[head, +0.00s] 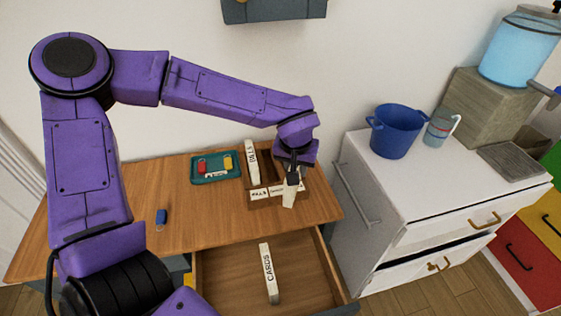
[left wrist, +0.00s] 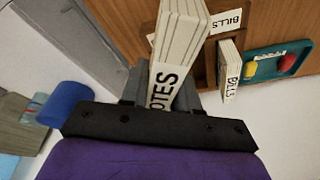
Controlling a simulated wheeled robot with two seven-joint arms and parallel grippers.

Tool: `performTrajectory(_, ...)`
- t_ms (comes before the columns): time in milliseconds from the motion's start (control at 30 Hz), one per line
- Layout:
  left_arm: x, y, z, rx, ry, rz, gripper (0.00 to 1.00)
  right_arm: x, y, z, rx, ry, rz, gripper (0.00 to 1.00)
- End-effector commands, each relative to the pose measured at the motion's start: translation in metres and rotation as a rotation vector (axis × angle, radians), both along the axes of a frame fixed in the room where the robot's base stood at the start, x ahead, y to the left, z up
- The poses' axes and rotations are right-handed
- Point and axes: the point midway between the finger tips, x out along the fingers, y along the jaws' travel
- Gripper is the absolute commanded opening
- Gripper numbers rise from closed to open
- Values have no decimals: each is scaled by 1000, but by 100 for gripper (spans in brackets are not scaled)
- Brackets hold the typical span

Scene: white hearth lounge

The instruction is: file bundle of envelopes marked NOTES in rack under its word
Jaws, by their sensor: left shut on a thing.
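My left gripper (head: 292,172) is shut on a white bundle of envelopes (head: 290,190). The left wrist view shows this bundle (left wrist: 182,40) between the fingers (left wrist: 158,92), with "OTES" readable on its side. The wooden rack (head: 292,203) stands on the desk under and behind the bundle. Its front carries a white BILLS label (head: 259,193) on the left and a second label (head: 278,190) partly covered by the bundle. I cannot tell whether the bundle's lower end is inside a slot. A BILLS bundle (head: 252,162) stands upright in the rack's left part. My right gripper is not in view.
A CARDS bundle (head: 268,272) lies in the open desk drawer (head: 225,275). A teal tray (head: 203,180) with red and yellow items sits left of the rack. A blue item (head: 161,217) lies on the desk. A white cabinet (head: 375,180) stands right, with a blue pot (head: 396,133).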

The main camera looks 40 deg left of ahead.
Motion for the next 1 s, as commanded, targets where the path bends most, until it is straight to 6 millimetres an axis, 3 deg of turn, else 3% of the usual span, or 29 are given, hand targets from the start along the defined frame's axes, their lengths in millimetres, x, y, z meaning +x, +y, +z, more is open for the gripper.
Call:
performTrajectory(133,-10,59,27,-17,-7,302,0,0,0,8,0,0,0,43)
performTrajectory(300,-20,92,36,-28,4,508,0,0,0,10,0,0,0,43)
performTrajectory(433,-1,97,27,-22,10,530,0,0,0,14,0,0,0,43)
performTrajectory(700,75,101,-11,-22,11,524,0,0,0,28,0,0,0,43)
performTrajectory(800,93,102,-34,-23,10,523,0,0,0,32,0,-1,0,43)
performTrajectory(1000,111,103,-55,-27,6,522,0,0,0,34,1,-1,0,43)
